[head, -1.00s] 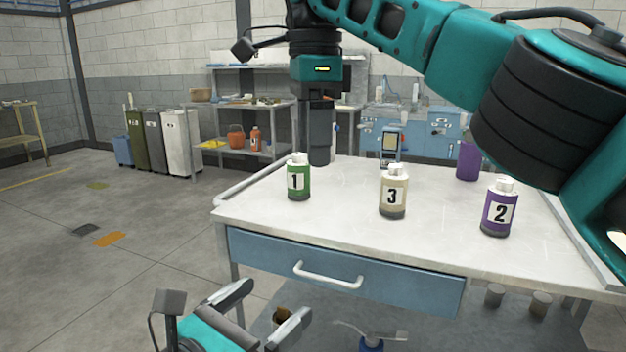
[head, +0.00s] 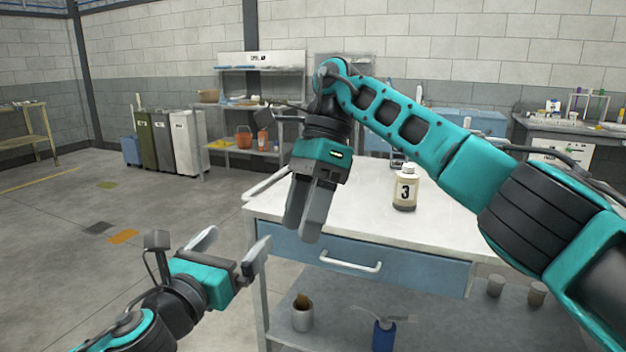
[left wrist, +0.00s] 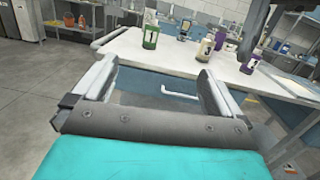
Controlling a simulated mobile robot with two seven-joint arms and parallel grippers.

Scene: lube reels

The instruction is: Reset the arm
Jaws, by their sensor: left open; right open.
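My left gripper (head: 231,246) is open and empty, low in front of the workbench's left front corner; its spread fingers also show in the left wrist view (left wrist: 155,66). My right gripper (head: 305,232) points down in front of the workbench (head: 355,228), above the drawer's left part; its fingers look close together from this angle, with nothing seen held. The cream bottle 3 (head: 405,190) stands upright on the bench. In the left wrist view, a green bottle (left wrist: 150,37), bottle 3 (left wrist: 203,47) and a purple bottle (left wrist: 250,63) stand there; my right arm hides the other two in the head view.
The blue drawer (head: 420,271) with a white handle is shut. A can (head: 302,315) and a blue container (head: 383,335) sit on the lower shelf. Bins (head: 187,143) and shelving (head: 262,100) stand behind.

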